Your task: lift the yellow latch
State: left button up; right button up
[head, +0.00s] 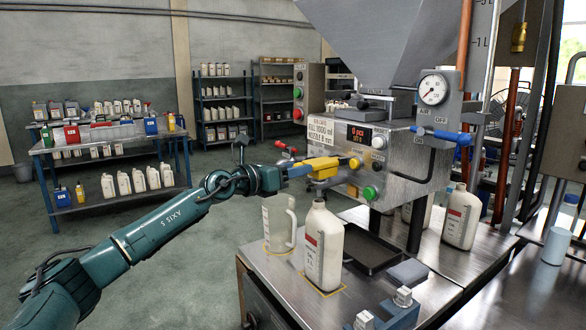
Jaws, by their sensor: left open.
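The yellow latch (323,165) sticks out to the left from the front of the steel filling machine (398,158), below the white label plate. My left gripper (301,171) is at the latch's left end, with its fingers pointing right toward it. The fingers are open. They overlap the latch's end in the picture, and I cannot tell whether they touch it. My right gripper is not in view.
A white oil bottle (323,247) and a translucent jug (279,222) stand on the steel bench below the latch. A green button (369,193) and a pressure gauge (433,89) are on the machine. A blue bench with bottles (108,147) stands back left. Floor between is clear.

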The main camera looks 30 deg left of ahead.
pick_arm(q)
jog(key=shift+c, duration=0.3)
grip_shut()
jog(key=shift+r, duration=0.15)
